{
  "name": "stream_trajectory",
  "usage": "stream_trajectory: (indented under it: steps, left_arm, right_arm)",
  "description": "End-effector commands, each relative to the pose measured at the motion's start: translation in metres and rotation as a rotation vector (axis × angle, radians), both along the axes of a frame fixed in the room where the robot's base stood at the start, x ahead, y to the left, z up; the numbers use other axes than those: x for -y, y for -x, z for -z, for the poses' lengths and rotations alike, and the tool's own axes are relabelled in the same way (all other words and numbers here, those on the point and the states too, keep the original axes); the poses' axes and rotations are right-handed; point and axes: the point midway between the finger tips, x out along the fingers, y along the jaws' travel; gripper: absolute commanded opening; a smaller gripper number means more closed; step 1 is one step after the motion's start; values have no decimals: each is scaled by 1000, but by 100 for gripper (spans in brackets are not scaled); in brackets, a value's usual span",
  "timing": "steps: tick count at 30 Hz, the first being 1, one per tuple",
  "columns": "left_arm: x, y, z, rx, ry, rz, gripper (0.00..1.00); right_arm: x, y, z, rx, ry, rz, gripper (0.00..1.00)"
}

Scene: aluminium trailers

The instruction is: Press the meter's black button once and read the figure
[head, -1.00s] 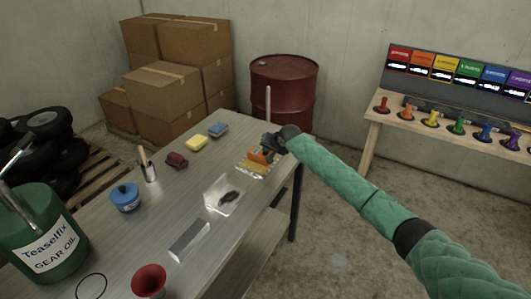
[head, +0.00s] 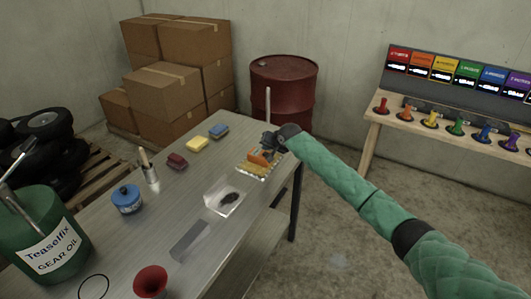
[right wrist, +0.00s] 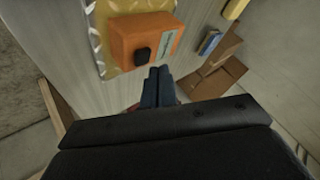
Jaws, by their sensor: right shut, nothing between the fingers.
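The meter (right wrist: 132,37) is an orange box with a black button (right wrist: 142,54) and a pale strip (right wrist: 172,42); no figure is readable on the strip. In the head view the meter (head: 262,156) sits near the table's far right edge, partly hidden by my gripper. My right gripper (head: 270,145) is over it, shut and empty. In the right wrist view its dark fingertips (right wrist: 157,73) are close beside the button; I cannot tell whether they touch the meter. My left gripper is not in view.
The meter lies on a yellow mat (right wrist: 101,45) with a patterned border. A clear tray (head: 211,207) with a dark item, a yellow block (head: 197,144), a blue block (head: 219,130) and a blue tin (head: 127,201) stand on the table. A red drum (head: 283,92) is behind.

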Motion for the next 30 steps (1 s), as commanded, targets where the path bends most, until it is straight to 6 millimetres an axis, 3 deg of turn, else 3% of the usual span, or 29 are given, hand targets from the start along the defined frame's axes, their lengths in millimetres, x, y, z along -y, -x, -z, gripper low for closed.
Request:
stream_trajectory:
  steps: [10, 30]
  left_arm:
    - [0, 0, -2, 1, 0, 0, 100]
    - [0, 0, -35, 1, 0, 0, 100]
  right_arm:
    - [0, 0, -3, 0, -1, 1, 0]
    - [0, 0, -50, -1, -1, 1, 0]
